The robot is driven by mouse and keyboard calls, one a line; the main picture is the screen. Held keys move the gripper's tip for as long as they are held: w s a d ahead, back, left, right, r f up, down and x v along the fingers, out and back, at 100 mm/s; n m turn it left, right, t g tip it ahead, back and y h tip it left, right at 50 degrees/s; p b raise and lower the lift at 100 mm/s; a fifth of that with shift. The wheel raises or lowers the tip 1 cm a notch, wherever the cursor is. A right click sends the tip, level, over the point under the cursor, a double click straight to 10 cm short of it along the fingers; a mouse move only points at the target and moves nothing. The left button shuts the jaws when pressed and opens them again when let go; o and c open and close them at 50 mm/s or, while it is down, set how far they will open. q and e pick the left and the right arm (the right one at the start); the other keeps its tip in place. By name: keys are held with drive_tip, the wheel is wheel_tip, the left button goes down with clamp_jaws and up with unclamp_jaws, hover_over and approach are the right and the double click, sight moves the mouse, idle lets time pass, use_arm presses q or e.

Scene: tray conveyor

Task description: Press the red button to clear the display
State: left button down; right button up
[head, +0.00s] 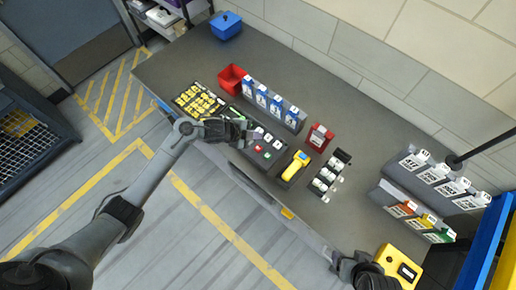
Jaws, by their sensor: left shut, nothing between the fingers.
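A dark button panel (270,153) lies on the grey counter near its front edge, with several small pale, red and green buttons. A small red button (257,148) shows on it, close to my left gripper. My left gripper (246,133) is shut and empty, over the left end of the panel, and it hides part of the panel and display. I cannot tell whether it touches a button. A little of a green display (233,110) shows behind the gripper. My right gripper (335,258) is at the counter's front edge, far from the panel; its jaws are too small to read.
A yellow key tray (198,100) lies left of the panel, and a yellow handheld device (295,166) lies right. Behind stand a red bin (232,78) and a row of blue-white boxes (270,103). A red box (319,137) stands further right. The counter's back is mostly clear.

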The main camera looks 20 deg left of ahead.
use_arm(q)
drive_tip(key=b, duration=0.5)
hover_over(256, 150)
wheel_tip(256, 150, down, 6)
drive_tip(key=shift+w+r, duration=0.15)
drive_tip(key=shift+r, duration=0.1)
drive_tip(key=shift+f+b, duration=0.6)
drive_tip(key=shift+f, duration=0.45)
drive_tip(key=shift+f, duration=0.15)
idle(0.6)
drive_tip(key=shift+f, duration=0.25)
drive_tip(key=shift+a+f+b, duration=0.1)
drive_tip(key=shift+f+b, duration=0.35)
idle(0.7)
drive_tip(key=shift+r, duration=0.15)
drive_tip(key=shift+r+p, duration=0.75)
drive_tip(key=shift+p, duration=0.2)
drive_tip(key=shift+r, duration=0.1)
